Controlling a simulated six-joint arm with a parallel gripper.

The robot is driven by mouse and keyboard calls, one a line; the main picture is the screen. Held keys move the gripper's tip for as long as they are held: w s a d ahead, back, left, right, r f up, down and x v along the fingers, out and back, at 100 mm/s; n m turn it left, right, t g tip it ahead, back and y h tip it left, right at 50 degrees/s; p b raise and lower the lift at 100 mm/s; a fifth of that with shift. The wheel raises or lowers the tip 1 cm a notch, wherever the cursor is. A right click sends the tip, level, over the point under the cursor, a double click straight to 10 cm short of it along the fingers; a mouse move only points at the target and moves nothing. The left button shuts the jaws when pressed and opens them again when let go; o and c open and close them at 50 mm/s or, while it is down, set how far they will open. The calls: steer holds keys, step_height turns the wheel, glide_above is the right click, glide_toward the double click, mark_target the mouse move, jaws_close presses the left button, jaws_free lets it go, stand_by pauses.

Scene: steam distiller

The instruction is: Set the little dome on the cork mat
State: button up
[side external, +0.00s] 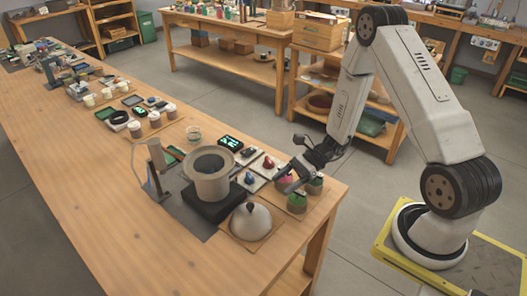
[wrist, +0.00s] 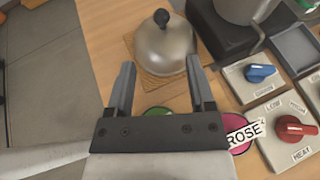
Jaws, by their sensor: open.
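The little dome (side external: 251,220) is a shiny metal cover with a black knob on top. It sits upright on the square tan cork mat (side external: 234,242) near the front of the table. The wrist view shows the dome (wrist: 166,48) ahead of my fingers, with the mat (wrist: 130,46) showing around it. My gripper (side external: 287,182) is open and empty. It is above the jars, to the right of and apart from the dome. In the wrist view my gripper (wrist: 160,68) has its two fingers spread, pointing toward the dome.
A pale pot (side external: 207,184) on a black base stands behind the dome. A blue knob (wrist: 260,72) and a red knob (wrist: 294,129) sit on plates to the right. Jars with green (side external: 297,200) and pink lids stand close below my gripper. The table's left front is clear.

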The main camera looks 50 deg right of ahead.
steer(key=s+a+r+n+g+h, duration=0.1)
steer(key=s+r+n+h, duration=0.2)
steer(key=n, duration=0.8)
steer(key=s+a+r+n+g+h, duration=0.1)
steer(key=s+a+r+n+h, duration=0.1)
steer(key=r+n+h, duration=0.6)
steer(key=s+n+h, duration=0.1)
steer(key=n, duration=0.2)
steer(key=shift+s+a+r+h, duration=0.2)
steer(key=shift+s+h, duration=0.1)
steer(key=shift+s, duration=0.1)
